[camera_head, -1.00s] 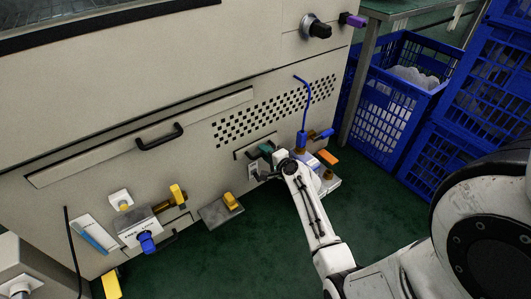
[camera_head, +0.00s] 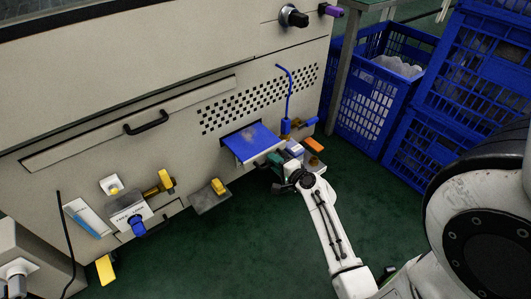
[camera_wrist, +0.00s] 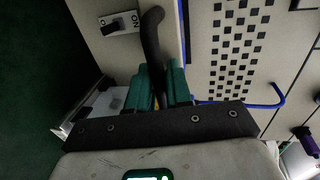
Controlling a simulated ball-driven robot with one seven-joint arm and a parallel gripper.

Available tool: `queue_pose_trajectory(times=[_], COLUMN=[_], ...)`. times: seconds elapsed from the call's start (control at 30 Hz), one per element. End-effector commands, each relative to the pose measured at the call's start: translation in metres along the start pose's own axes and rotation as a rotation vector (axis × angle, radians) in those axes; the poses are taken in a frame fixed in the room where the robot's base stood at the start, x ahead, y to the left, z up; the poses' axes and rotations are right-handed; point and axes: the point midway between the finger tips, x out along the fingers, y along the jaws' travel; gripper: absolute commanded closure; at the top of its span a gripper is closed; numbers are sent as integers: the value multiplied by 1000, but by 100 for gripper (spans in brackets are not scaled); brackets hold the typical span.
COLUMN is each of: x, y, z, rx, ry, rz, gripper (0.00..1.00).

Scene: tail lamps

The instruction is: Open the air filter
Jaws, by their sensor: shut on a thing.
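The air filter (camera_head: 252,142) is a flat blue slab sticking out of a dark slot in the beige machine, below the perforated vent. My gripper (camera_head: 280,160) is at the slab's front right, in front of the machine. In the wrist view, the teal fingers of my gripper (camera_wrist: 160,88) are shut on a black curved handle (camera_wrist: 153,38). The lower end of the handle is hidden between the fingers. How far the slab still sits inside the slot cannot be told.
The blue hose (camera_head: 290,95) runs down the machine right of the filter, with an orange-handled part (camera_head: 313,145) beside it. Yellow-handled valves (camera_head: 165,180) are at the left. Blue crates (camera_head: 375,105) stand at the right. The green floor (camera_head: 250,240) in front is clear.

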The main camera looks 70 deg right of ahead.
Motion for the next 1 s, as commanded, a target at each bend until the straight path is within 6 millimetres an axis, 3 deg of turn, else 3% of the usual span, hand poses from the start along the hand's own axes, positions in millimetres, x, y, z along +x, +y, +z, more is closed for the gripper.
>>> queue_pose_trajectory(times=[0.1,0.3,0.77,0.8,1.0], x=[-28,-53,-61,-61,-61], y=[8,13,14,14,14], z=[0,0,0,0,0], rx=[0,-1,1,1,1], ry=[-1,-1,-1,-1,0], rz=[5,3,2,2,1], gripper=[100,100,100,80,65])
